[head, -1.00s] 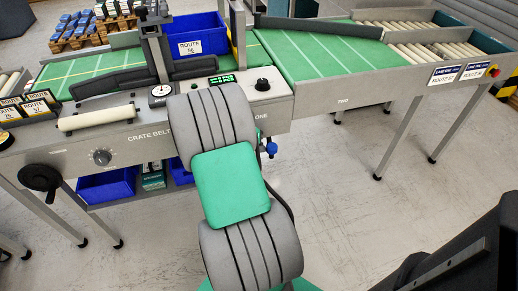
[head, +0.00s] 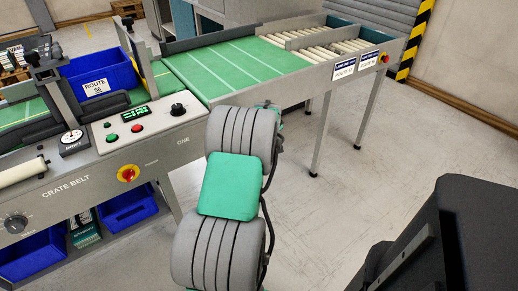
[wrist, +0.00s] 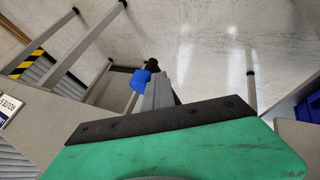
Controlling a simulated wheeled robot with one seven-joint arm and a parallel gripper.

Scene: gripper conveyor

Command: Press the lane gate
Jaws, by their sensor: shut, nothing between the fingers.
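My gripper (wrist: 148,78) shows in the wrist view beyond its dark bar and green housing. Its narrow grey fingers look together, with blue and black at the tip, and hold nothing. In the head view it is mostly hidden behind my arm. The lane section is a green belt (head: 225,70) leading to two roller lanes (head: 325,42). A dark bar (head: 215,38) runs along the belt's far side, and a grey divider (head: 305,38) parts the lanes. I cannot tell for certain which part is the lane gate. The gripper appears over the near side, above the floor.
The control panel (head: 138,120) has buttons, a lit display and a black knob. A red emergency stop (head: 128,174) is on its front. A blue crate (head: 100,75) labelled ROUTE 36 stands on the left belt. The floor (head: 330,205) before the lanes is clear.

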